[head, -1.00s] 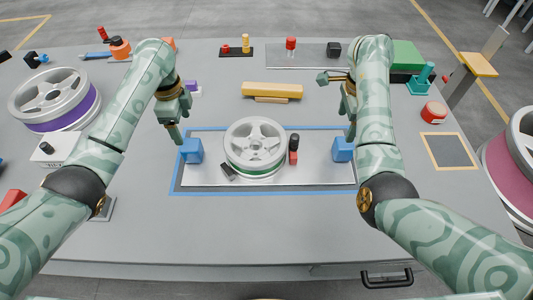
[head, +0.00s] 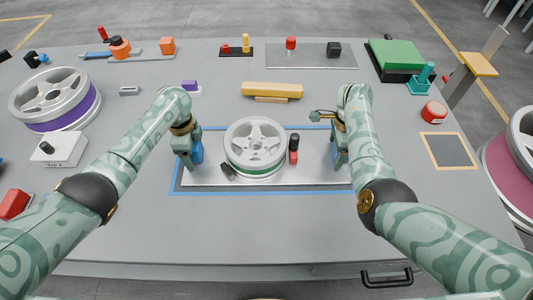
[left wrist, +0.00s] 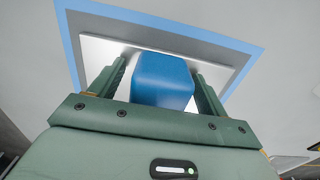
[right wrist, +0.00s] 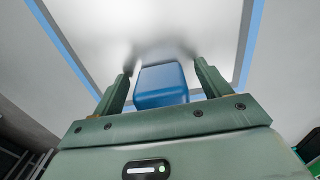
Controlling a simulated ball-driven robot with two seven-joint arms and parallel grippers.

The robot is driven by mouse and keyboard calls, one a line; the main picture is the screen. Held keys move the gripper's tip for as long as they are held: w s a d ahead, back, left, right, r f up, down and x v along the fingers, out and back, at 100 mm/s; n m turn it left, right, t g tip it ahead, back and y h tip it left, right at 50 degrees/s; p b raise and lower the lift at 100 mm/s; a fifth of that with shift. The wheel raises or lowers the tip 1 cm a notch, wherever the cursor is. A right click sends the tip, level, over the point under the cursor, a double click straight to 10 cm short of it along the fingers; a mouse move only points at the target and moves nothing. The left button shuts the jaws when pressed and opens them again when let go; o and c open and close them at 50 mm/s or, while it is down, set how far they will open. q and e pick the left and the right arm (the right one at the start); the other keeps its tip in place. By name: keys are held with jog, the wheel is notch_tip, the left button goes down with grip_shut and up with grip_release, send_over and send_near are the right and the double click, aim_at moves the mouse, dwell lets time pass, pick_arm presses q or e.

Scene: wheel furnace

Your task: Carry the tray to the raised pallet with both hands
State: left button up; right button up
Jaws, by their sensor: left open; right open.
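The silver tray (head: 215,178) lies flat on the table inside a blue outline. It carries a silver spoked wheel (head: 254,145) with a green band, a small dark block (head: 228,171) and a red-and-black piece (head: 294,149). My left gripper (head: 190,160) is open, its fingers on either side of the left blue handle (left wrist: 161,80). My right gripper (head: 341,158) is open, its fingers on either side of the right blue handle (right wrist: 162,85), mostly hidden in the head view. I cannot tell for certain which object is the raised pallet.
A yellow bar (head: 272,90) lies behind the tray. A green-topped black block (head: 398,55) stands at the back right. A wheel with a purple band (head: 55,100) and a white box (head: 60,149) are at the left. The table in front of the tray is clear.

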pick_arm(q)
jog(key=c, duration=1.6)
pick_arm(e)
jog(key=c, duration=1.6)
pick_arm(q)
jog(key=shift+o, duration=0.2)
pick_arm(e)
jog(key=shift+o, duration=0.2)
jog(key=shift+w+r, duration=0.1)
pick_arm(q)
jog(key=shift+w+r, duration=0.1)
jog(key=shift+r, duration=0.1)
pick_arm(e)
jog(key=shift+r, duration=0.1)
